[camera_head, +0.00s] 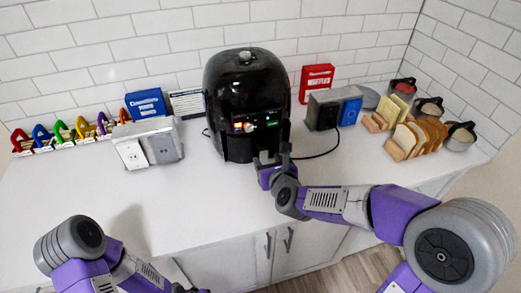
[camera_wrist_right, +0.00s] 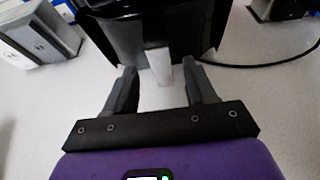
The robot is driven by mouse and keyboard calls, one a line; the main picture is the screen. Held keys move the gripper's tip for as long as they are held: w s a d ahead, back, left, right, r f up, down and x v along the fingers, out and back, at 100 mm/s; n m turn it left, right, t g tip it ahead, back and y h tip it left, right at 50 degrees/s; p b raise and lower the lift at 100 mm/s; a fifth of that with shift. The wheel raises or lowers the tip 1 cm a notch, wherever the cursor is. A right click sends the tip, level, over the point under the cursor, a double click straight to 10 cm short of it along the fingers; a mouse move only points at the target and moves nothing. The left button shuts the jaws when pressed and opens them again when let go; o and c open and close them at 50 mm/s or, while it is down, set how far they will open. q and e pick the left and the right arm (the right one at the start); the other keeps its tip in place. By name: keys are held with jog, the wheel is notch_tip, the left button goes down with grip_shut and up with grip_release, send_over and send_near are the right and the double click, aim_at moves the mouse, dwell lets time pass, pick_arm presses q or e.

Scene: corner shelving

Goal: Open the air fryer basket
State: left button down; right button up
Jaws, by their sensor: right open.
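The black air fryer (camera_head: 246,90) stands on the white counter against the tiled wall, with a small lit panel on its front. Its basket front looks closed. In the right wrist view the lower front of the air fryer (camera_wrist_right: 130,38) is at the top, with a pale handle (camera_wrist_right: 158,64) pointing toward me. My right gripper (camera_head: 270,158) is at the lower front of the fryer. In the wrist view its open fingers (camera_wrist_right: 158,80) stand on either side of the handle, apart from it. My left arm shows at the lower left of the head view; its gripper fingers are not clearly visible.
A grey outlet box (camera_head: 148,145) stands left of the fryer, and a dark box with a blue front (camera_head: 334,108) stands right. Bread slices (camera_head: 415,137) and pots (camera_head: 461,136) are at the right. A black cord (camera_wrist_right: 262,66) runs right. The front-left counter is clear.

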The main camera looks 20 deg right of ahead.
aim_at(264, 156)
jog(key=shift+b+x, duration=0.3)
jog(key=shift+x, duration=2.55)
jog(key=shift+f, duration=0.1)
grip_shut()
